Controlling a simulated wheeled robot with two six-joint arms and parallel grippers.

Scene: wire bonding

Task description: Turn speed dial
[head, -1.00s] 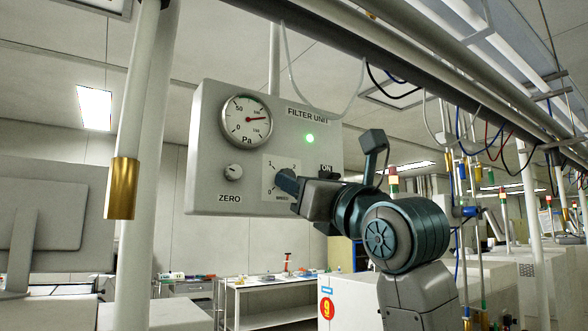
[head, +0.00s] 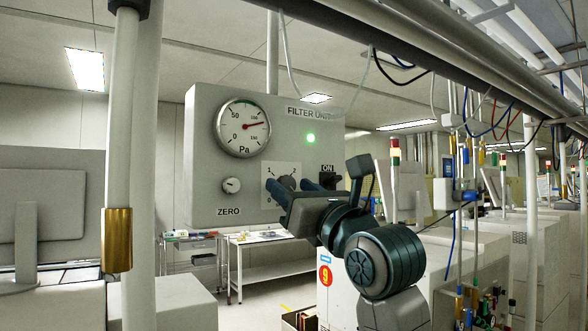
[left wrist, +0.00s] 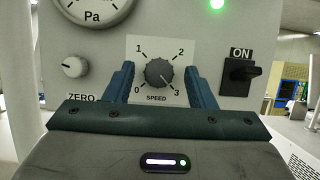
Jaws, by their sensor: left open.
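The speed dial (left wrist: 159,73) is a dark grey ridged knob on a white scale plate marked 0 to 3. Its pale mark appears to point to the lower right, near 3. In the head view the dial (head: 287,183) is partly hidden by my left gripper (head: 290,184). In the left wrist view my left gripper (left wrist: 159,72) is open. Its two blue fingers stand apart on either side of the dial, with a gap at each side. Whether the fingertips are level with the knob's depth I cannot tell. My right gripper is not in view.
The filter unit panel (head: 206,120) also carries a pressure gauge (head: 242,128), a lit green lamp (head: 310,138), a ZERO knob (head: 232,185) and a black ON switch (left wrist: 240,75) right of my gripper. A white pole (head: 140,200) stands left of the panel.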

